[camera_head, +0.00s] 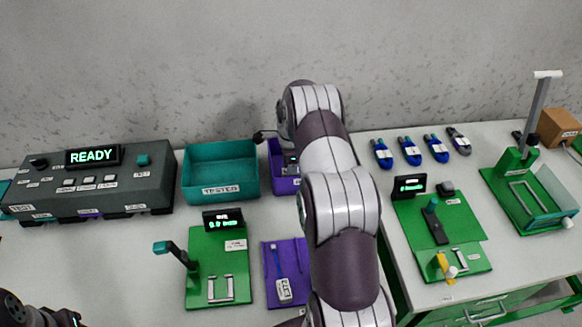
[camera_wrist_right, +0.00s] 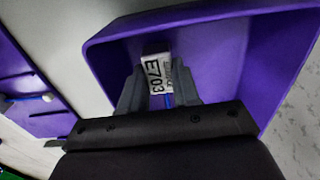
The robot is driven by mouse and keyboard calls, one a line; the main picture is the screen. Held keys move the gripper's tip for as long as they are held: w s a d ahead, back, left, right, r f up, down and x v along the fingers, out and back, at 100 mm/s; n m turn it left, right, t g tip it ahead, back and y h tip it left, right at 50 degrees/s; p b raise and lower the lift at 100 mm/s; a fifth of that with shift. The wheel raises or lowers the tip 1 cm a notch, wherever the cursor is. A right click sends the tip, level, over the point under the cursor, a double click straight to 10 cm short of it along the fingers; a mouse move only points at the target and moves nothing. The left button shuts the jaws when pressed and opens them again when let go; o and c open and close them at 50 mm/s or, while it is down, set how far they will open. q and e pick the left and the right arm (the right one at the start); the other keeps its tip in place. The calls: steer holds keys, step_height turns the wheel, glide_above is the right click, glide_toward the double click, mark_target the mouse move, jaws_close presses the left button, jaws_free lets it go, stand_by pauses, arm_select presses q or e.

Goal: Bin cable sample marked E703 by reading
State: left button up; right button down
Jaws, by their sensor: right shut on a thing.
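My right gripper (camera_wrist_right: 160,95) is shut on the cable sample marked E703 (camera_wrist_right: 157,73), whose white tag shows between the fingers with a bit of blue cable below it. The gripper and sample are over the inside of a purple bin (camera_wrist_right: 110,55); I cannot tell whether the sample touches its floor. In the head view the purple bin (camera_head: 276,164) is mostly hidden by my right arm, beside a teal bin labelled TESTED (camera_head: 221,190). Only a dark part of my left gripper (camera_head: 60,318) shows at the bottom left corner, jaw state unclear.
A tester box (camera_head: 90,205) reading READY stands left. A green fixture (camera_head: 205,290) and a purple board (camera_head: 270,262) holding a tagged piece lie in front. On the right table are several blue-ended samples (camera_head: 410,150) and two green fixtures (camera_head: 408,210).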

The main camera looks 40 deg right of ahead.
steer(key=shift+f+b, duration=0.65)
steer(key=shift+f, duration=0.5)
stand_by(0.4)
steer(key=c, duration=0.7)
jaws_free()
steer(key=shift+c, duration=0.2)
step_height(320, 180, up, 12)
steer(key=p, duration=0.8)
steer(key=shift+p, duration=0.35)
